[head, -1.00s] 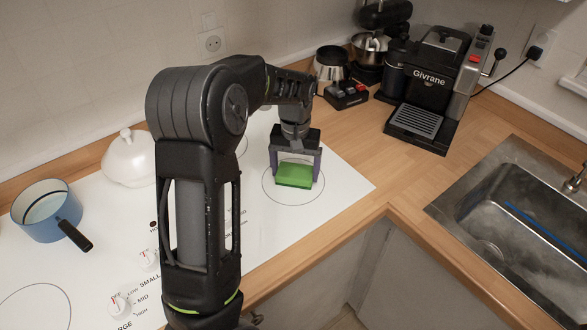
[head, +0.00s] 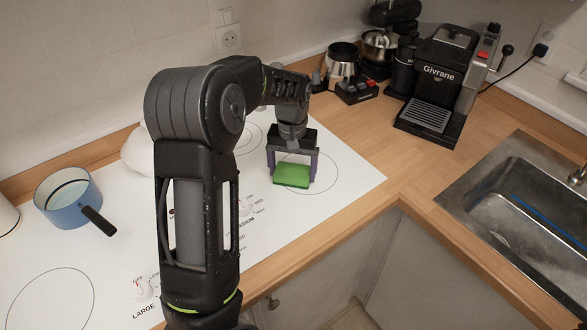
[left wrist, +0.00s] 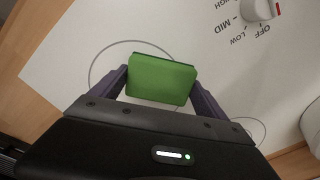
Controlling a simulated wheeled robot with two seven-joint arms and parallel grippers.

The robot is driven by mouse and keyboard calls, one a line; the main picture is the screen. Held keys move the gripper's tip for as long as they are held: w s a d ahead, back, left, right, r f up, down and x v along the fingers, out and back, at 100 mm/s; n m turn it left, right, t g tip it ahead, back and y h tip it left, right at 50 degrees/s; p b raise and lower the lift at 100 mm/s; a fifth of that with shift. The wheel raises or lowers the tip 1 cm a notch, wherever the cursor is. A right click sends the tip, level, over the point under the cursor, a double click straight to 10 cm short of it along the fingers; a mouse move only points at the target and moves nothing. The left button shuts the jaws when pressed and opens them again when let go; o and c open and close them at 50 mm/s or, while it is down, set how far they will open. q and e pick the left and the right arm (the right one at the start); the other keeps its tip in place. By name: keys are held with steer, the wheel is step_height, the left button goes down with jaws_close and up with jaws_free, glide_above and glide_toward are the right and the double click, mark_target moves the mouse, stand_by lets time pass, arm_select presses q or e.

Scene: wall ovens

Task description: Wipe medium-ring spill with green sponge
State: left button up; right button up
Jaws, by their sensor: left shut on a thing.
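The green sponge (head: 291,176) is between the fingers of my left gripper (head: 292,172), over the white cooktop (head: 270,225). In the left wrist view the green sponge (left wrist: 161,79) sits between the two purple fingers of my left gripper (left wrist: 162,92), which is shut on it. The sponge lies over the left part of a ring (head: 325,172) on the cooktop, and appears flat on or just above the surface. I see no clear spill mark; the sponge and gripper hide part of the ring. My right gripper is not in view.
A blue pot (head: 70,205) stands at the left on the cooktop. A white rounded vessel (head: 136,153) is partly hidden behind my arm. A coffee machine (head: 440,85) stands at the back right. The sink (head: 520,215) is at the right. The wooden counter beside the ring is clear.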

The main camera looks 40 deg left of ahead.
arm_select(q)
steer(key=shift+s+a+r+p, duration=0.1)
steer(key=shift+s+r+p, duration=0.2)
steer(key=shift+r, duration=0.25)
steer(key=shift+s+a+r+p, duration=0.1)
steer(key=shift+s+r+p, duration=0.15)
steer(key=shift+r, duration=0.25)
steer(key=shift+w+d+r+p, duration=0.1)
steer(key=shift+w+r+p, duration=0.05)
steer(key=shift+r+p, duration=0.35)
steer(key=shift+w+r+p, duration=0.15)
steer(key=shift+r+p, duration=0.2)
steer(key=shift+r, duration=0.25)
steer(key=shift+s+r+p, duration=0.1)
steer(key=shift+r+p, duration=0.5)
steer(key=shift+r, duration=1.3)
